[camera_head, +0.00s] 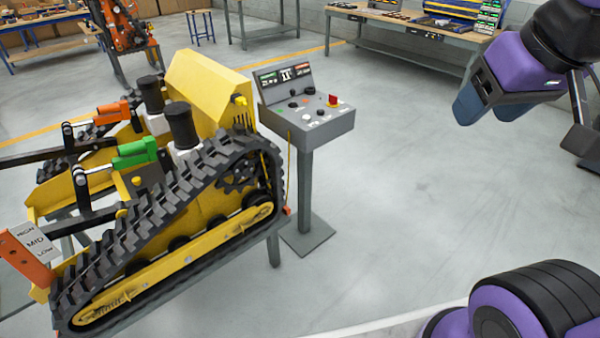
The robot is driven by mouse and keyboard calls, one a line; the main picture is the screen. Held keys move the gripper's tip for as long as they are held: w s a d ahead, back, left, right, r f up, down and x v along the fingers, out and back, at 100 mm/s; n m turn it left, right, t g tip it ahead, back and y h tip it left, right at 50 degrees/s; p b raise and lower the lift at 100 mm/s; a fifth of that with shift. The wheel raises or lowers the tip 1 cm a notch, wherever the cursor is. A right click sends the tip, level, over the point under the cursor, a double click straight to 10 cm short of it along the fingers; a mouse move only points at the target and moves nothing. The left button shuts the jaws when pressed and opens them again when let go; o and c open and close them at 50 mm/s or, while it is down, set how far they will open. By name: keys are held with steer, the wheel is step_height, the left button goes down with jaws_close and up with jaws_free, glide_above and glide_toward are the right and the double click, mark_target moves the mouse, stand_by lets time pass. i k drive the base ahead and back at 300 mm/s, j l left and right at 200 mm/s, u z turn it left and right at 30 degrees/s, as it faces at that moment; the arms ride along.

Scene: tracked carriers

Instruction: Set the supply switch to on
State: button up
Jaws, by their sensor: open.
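A grey control console (320,126) stands on a post right of the yellow tracked carrier (215,205). Its sloped top bears a red switch (333,101) on a yellow base, black knobs (294,92), a white button (306,117) and a green one. The labels are too small to read, so I cannot tell which control is the supply switch or how it is set. My gripper (490,106), purple with dark blue fingers, is at the upper right, well apart from the console. It is open and nothing shows between its fingers.
A raised back panel (284,75) on the console carries small displays. Workbenches (420,27) with parts line the back. The grey floor (410,200) right of the console is clear.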

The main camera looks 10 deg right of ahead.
mark_target(332, 99)
steer(key=i+l+u, duration=0.1)
steer(key=i, duration=0.3)
steer(key=i+l+u, duration=0.1)
steer(key=i, duration=0.25)
steer(key=i+l+u, duration=0.1)
steer(key=i, duration=0.25)
steer(key=l, duration=0.05)
